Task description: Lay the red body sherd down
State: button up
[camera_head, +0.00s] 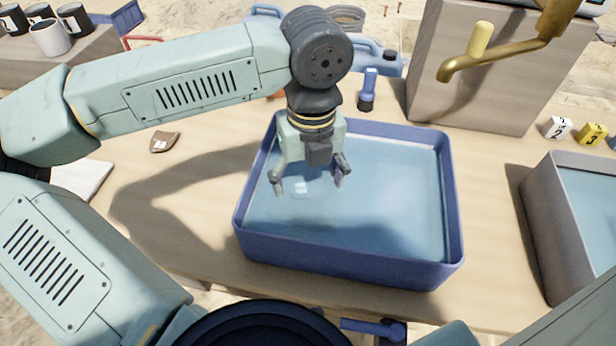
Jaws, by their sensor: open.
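My gripper (308,180) points down over the blue basin (350,278) of water, near its left back part. Its fingers are spread apart and I see nothing held between them. A small whitish patch (301,187) shows between the fingertips; I cannot tell whether it is a label or a reflection. A reddish-brown sherd (165,142) with a pale label lies flat on the table, left of the basin and below my arm. I cannot tell whether it is the red body sherd.
A grey basin (565,230) stands at the right, and a brass tap (490,55) hangs at the upper right. A blue-handled brush (368,90) stands behind the basin. Numbered markers (590,133) sit at the far right.

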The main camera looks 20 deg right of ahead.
aim_at(310, 188)
jog(key=shift+r, duration=0.15)
jog(key=shift+r+p, duration=0.25)
jog(key=shift+p, duration=0.2)
notch_tip(310, 188, up, 12)
jog(key=shift+d+f, duration=0.2)
